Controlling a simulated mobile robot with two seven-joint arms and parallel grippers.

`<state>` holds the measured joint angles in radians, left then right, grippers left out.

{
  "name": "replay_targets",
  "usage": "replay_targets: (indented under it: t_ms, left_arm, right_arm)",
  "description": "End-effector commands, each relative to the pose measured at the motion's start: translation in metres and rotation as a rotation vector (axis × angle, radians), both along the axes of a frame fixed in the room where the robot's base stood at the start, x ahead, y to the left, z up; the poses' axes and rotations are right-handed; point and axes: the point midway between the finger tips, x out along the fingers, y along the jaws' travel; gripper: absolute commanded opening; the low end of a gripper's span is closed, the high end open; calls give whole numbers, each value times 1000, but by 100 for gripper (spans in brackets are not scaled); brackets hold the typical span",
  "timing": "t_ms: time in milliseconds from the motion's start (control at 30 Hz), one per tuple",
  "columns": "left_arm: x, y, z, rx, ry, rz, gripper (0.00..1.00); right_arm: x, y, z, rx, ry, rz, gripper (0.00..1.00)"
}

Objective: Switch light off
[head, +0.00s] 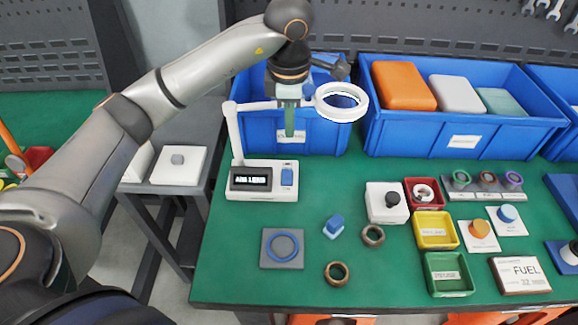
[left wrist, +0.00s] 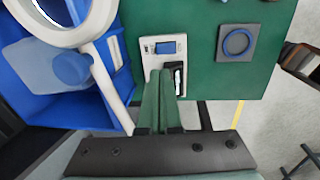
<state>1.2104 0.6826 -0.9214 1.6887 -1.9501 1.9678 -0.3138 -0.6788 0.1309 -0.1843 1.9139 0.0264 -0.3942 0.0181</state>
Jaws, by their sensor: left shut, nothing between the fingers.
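The lamp has a white ring head (head: 341,102) on a thin arm, and its inner rim looks bright white. Its base (head: 243,187) stands at the table's back left, with a black display and a blue switch (head: 287,177). The switch also shows in the left wrist view (left wrist: 166,48). My left gripper (head: 290,132) is shut and empty, with green fingers pointing down above and behind the base. In the left wrist view the fingertips (left wrist: 163,72) appear just below the switch and cover part of the base. Contact is not visible. My right gripper is out of view.
Blue bins (head: 455,135) line the back of the green table. A grey plate with a blue ring (head: 282,249), a blue block (head: 334,226) and brown rings lie in front. Small trays (head: 435,230) stand to the right.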

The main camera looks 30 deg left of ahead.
Motion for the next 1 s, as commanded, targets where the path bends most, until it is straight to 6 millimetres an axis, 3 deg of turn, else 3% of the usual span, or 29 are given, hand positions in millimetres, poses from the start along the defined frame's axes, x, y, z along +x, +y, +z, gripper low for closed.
replay_targets:
  t_ms: [367,1000]
  left_arm:
    - [1,0,-5,0,2,1,0]
    - [12,7,-121,1,3,1,0]
  right_arm:
    - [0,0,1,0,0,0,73]
    - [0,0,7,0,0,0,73]
